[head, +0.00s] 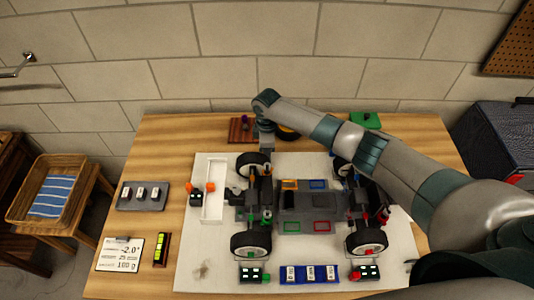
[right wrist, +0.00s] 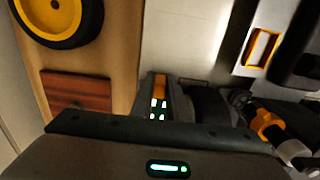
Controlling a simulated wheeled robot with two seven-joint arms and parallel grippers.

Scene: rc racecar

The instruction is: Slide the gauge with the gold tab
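A gold-orange tab (right wrist: 160,88) shows in the right wrist view, with a small lit display (right wrist: 157,108) just below it. Dark narrow parts flank the tab, and I cannot tell whether they are my fingertips or the gauge's housing. My right gripper (head: 267,143) points down behind the car's far-left wheel in the head view. It hides the gold-tab gauge there. Its finger gap is not clear in either view. Other gauges show an orange tab (head: 210,187), a green tab (head: 266,277) and a red tab (head: 368,279). My left gripper is not in view.
The car chassis (head: 310,200) stands on a white mat (head: 220,280). A yellow-rimmed wheel (right wrist: 58,20) and a red-brown block (right wrist: 75,92) lie near my right gripper. A grey tray (head: 142,207) and a readout card (head: 119,268) are at the left. My right arm spans the car's far-right side.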

